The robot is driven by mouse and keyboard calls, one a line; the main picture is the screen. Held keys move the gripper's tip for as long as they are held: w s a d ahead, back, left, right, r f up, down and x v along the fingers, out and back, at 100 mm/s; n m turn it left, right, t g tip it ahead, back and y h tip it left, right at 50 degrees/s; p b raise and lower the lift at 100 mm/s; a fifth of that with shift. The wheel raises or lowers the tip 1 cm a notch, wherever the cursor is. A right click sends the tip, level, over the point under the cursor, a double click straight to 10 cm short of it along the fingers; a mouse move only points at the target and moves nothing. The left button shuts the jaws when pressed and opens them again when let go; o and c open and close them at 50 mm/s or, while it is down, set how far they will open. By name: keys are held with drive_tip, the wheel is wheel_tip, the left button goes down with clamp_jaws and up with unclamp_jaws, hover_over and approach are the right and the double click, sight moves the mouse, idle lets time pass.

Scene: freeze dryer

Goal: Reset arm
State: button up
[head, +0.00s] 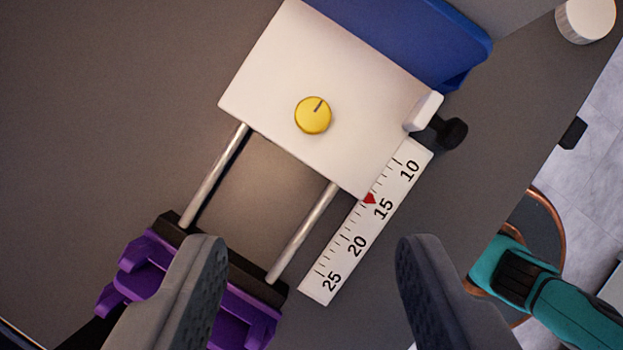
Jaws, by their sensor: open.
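My gripper (312,285) shows at the bottom of the head view, its two dark grey fingers wide apart. Two metal rods (303,232) run from the block to a purple and black clamp part (235,320), which the left finger partly covers. A white scale (350,250) numbered 10 to 25 lies along the block's right side, with a red pointer (369,198) near 15.
A blue part (420,40) adjoins the block at the top. A black thumbscrew (450,131) sticks out at its right. A teal and black object (545,290) is at the lower right, by the grey surface's edge. A white round cap (585,18) is top right. The left grey surface (110,110) is clear.

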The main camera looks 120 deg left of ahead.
drive_tip(key=s+d+f+n+t+y, duration=0.1)
drive_tip(key=s+d+f+n+t, duration=0.1)
drive_tip(key=s, duration=0.9)
drive_tip(key=s+d+f+n+t+y, duration=0.1)
drive_tip(key=s+d+f+n+t, duration=0.1)
drive_tip(key=s+f+n+t, duration=0.3)
drive_tip(key=s+d+f+n+t+y, duration=0.1)
drive_tip(key=s+f+n+t, duration=0.3)
drive_tip(key=s, duration=1.3)
drive_tip(key=d+f+t, duration=0.1)
drive_tip(key=t, duration=0.2)
drive_tip(key=shift+s+t+y, duration=0.3)
drive_tip(key=shift+t+y, duration=0.1)
